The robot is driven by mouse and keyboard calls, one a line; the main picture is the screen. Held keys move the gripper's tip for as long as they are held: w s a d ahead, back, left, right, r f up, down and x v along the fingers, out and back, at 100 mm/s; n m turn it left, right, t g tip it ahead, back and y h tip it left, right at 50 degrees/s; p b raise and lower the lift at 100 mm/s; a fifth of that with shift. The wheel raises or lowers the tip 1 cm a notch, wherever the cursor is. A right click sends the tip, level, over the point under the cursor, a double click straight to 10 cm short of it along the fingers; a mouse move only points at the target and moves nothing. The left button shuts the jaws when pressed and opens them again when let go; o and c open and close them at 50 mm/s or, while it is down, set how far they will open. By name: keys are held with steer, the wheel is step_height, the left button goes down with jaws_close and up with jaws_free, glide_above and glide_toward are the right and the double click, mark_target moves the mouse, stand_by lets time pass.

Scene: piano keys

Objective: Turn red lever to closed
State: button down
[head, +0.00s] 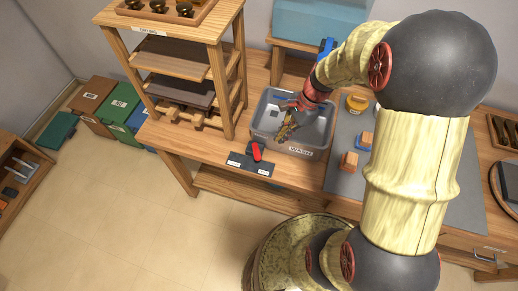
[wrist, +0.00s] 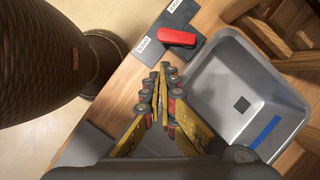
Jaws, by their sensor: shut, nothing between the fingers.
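The red lever (head: 256,152) sits on a dark plate (head: 240,161) near the table's front edge, in front of the wash bin. In the wrist view the red lever (wrist: 177,37) lies across the plate (wrist: 185,17), beyond my fingertips. The plate has two small white labels, one (wrist: 144,45) near the lever; I cannot read them surely. My gripper (head: 284,132) is shut and empty, and appears over the bin in the head view. In the wrist view its fingertips (wrist: 164,72) are together, apart from the lever.
The grey bin (head: 299,150), labelled WASH, stands right behind the lever plate; its rim (wrist: 205,52) is close to my fingers. A wooden shelf rack (head: 227,95) rises at the left. Small blocks (head: 349,160) lie on a grey mat at the right.

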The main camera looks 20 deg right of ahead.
mark_target(256, 152)
steer(key=shift+w+r+m, duration=0.15)
steer(key=shift+w+m, duration=0.05)
steer(key=shift+m, duration=0.7)
steer(key=b+x, duration=0.3)
steer(key=x, duration=0.7)
steer(key=shift+w, duration=0.1)
